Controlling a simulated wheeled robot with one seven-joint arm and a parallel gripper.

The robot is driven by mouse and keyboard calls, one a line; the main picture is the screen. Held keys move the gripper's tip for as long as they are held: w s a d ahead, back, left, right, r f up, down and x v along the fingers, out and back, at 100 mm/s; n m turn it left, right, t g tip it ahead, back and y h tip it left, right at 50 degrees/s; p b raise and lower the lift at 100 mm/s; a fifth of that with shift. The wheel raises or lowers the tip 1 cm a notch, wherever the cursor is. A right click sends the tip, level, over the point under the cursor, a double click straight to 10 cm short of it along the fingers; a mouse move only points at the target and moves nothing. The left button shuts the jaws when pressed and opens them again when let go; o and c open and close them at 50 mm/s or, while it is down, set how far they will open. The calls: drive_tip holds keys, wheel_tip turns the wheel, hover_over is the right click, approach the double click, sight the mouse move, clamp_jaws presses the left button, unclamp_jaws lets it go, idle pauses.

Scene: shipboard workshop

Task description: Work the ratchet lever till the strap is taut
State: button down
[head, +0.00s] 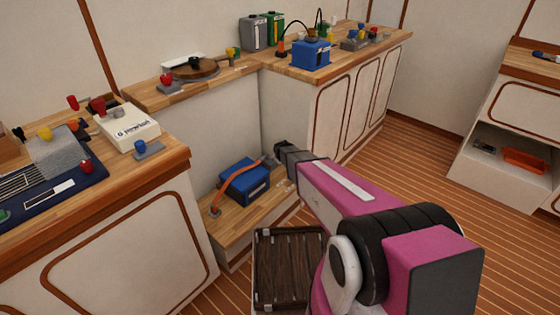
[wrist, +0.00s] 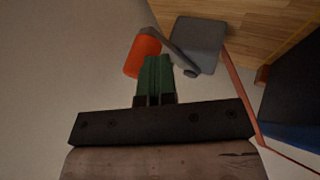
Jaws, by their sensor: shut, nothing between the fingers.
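A blue box (head: 245,181) sits on the low wooden bench, with an orange strap (head: 236,185) running over it. In the wrist view the strap (wrist: 241,100) passes on the right, beside the box's dark side (wrist: 295,100). The ratchet shows there as a grey plate (wrist: 200,43) and a grey arm ending in an orange lever handle (wrist: 141,56). My gripper (head: 279,151) is at the right end of the box. Its green fingers (wrist: 155,62) are shut and empty, overlapping the handle's right edge in view. I cannot tell whether they touch it.
Higher counters stand left and behind, holding a cream box (head: 128,124), a round brown item (head: 195,69) and another blue box (head: 311,54). A dark wooden crate (head: 288,268) stands on the floor before the bench. The floor to the right is clear.

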drive_tip(key=shift+w+d, duration=0.2)
